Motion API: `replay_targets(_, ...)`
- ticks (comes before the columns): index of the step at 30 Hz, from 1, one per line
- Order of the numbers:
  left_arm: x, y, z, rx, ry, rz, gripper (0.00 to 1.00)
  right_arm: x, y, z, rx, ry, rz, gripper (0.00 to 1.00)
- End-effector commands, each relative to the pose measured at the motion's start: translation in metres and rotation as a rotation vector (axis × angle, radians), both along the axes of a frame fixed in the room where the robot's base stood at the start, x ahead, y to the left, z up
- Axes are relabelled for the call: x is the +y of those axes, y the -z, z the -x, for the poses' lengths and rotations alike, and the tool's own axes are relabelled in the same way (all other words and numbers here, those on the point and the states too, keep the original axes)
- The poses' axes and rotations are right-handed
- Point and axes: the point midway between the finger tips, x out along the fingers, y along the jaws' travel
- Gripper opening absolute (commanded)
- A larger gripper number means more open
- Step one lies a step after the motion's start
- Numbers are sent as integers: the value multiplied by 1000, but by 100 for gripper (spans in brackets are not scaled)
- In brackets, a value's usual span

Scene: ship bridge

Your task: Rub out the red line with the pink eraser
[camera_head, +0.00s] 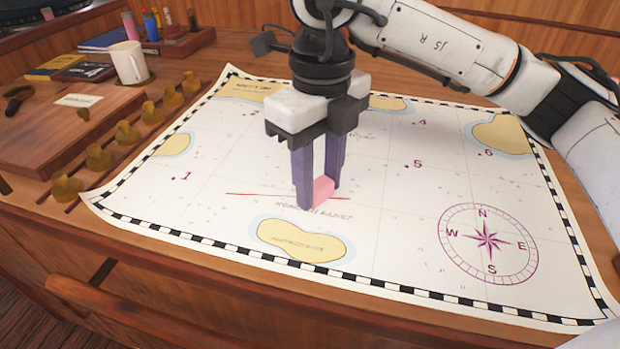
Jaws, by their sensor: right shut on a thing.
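My right gripper (318,195) points down over the middle of the chart (390,230) and is shut on the pink eraser (323,189). The eraser sits low between the fingertips, at or just above the paper; I cannot tell whether it touches. The thin red line (260,195) shows to the left of the gripper and runs in toward the fingers. Part of the line at the gripper is hidden behind the fingers and the eraser, and a short stretch shows to the right. My left gripper is not in view.
A row of brass knobs (127,135) stands along the chart's left edge. A white mug (129,63), a wooden board (60,135) with a card, books (85,72) and bottles (150,26) are further left and back. The chart's right part, with the compass rose (487,243), is clear.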

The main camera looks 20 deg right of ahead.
Motion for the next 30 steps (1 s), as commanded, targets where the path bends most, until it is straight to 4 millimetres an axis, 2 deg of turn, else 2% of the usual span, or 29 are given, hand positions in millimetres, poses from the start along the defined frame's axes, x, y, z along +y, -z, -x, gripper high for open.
replay_targets(8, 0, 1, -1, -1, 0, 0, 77, -3, 1, 1, 1, 1, 1, 17)
replay_targets(17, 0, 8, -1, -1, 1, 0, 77, -21, 2, 10, 1, 0, 1, 17)
replay_targets(30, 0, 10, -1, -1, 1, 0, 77, -28, 3, 13, 3, 2, 2, 17)
